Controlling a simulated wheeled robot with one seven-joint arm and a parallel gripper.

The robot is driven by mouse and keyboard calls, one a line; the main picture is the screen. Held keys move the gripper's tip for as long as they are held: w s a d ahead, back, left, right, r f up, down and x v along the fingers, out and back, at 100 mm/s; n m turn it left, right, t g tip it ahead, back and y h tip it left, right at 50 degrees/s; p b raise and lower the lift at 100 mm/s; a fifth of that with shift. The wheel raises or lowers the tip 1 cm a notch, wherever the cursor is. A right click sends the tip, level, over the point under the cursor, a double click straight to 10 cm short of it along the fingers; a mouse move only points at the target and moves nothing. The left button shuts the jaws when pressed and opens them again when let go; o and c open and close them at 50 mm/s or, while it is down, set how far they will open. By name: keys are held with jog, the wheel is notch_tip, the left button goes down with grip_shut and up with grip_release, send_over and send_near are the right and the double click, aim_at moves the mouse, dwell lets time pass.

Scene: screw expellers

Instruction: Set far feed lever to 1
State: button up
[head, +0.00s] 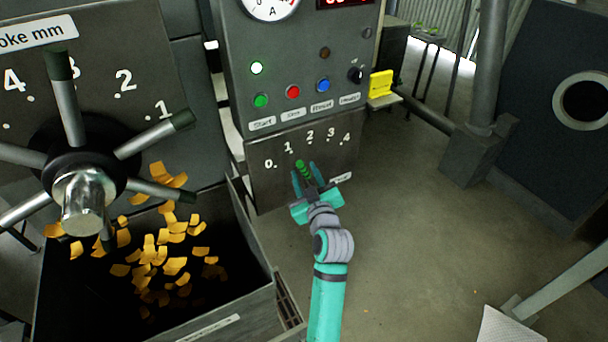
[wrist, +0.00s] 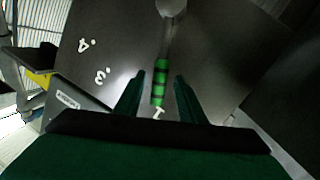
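The feed lever has a green banded grip (head: 302,167) and stands at the lower panel (head: 262,182) with its 0 to 4 scale. In the head view the grip points up, below the numerals 1 and 2. My gripper (head: 308,176) is at the lever, its fingers on either side of the grip. In the wrist view the green grip (wrist: 160,82) lies between my fingers (wrist: 162,84), with gaps on both sides, so they are open. The grip's end is near a partly hidden numeral that looks like 1. My gripper hides the lever's base in the head view.
Above is a control box (head: 240,60) with buttons and a gauge. At left are a spoked handwheel (head: 85,190) and a dark bin (head: 250,300) of orange flakes. A yellow part (head: 381,84) sticks out at right.

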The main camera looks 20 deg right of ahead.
jog(key=v, duration=1.1)
jog(key=shift+w, duration=0.15)
dwell(0.4)
